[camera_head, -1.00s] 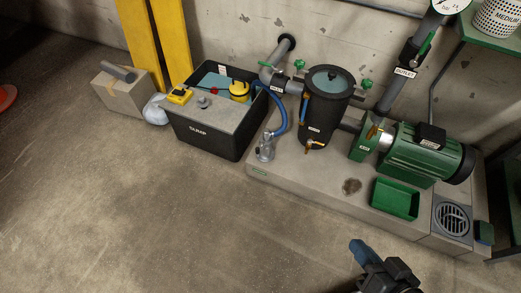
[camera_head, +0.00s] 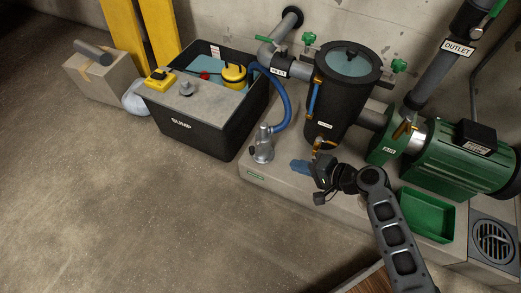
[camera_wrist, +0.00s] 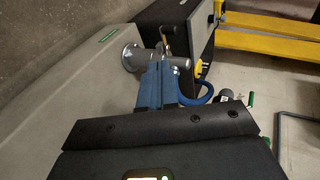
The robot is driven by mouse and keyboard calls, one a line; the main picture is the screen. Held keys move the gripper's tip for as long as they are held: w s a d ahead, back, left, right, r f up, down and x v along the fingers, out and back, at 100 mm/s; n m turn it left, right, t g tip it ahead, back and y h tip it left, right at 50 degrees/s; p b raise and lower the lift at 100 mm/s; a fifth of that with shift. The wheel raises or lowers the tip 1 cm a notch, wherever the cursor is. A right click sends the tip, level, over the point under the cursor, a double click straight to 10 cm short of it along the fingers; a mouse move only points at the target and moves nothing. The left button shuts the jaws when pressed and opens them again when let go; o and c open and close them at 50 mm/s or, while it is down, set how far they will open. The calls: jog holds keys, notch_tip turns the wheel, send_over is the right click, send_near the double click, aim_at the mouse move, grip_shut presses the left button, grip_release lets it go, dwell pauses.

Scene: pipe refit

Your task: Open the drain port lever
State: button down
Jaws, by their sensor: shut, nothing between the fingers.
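A silver port fitting (camera_head: 262,150) with a small dark-knobbed lever stands on the front left of the concrete plinth, beside the blue hose. In the wrist view the fitting's round flange (camera_wrist: 131,58) and the lever's upright end (camera_wrist: 168,38) show just beyond my fingers. A brass valve with an orange handle (camera_head: 325,145) sits low on the black strainer tank; its label is too small to read. My gripper (camera_head: 298,166) is shut and empty, its blue fingers (camera_wrist: 158,82) pointing at the silver fitting. Contact with the lever cannot be told; the fingers hide part of the fitting.
The black sump tank (camera_head: 190,135) stands left of the fitting, with the blue hose (camera_head: 285,105) running into it. The green pump motor (camera_head: 450,155) and green tray (camera_head: 427,214) are on the right. The floor (camera_head: 130,220) in front is clear.

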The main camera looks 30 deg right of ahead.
jog(key=shift+w, duration=0.25)
jog(key=b, duration=0.4)
send_near(254, 151)
notch_tip(254, 151, down, 3)
jog(key=w, duration=0.1)
jog(key=w+a, duration=0.1)
jog(key=w, duration=0.1)
jog(key=w+a, duration=0.1)
jog(key=shift+w+f+b, duration=0.1)
jog(key=shift+w+b, duration=0.15)
jog(key=shift+b, duration=0.15)
jog(key=shift+w+a, duration=0.15)
jog(key=shift+w, duration=0.05)
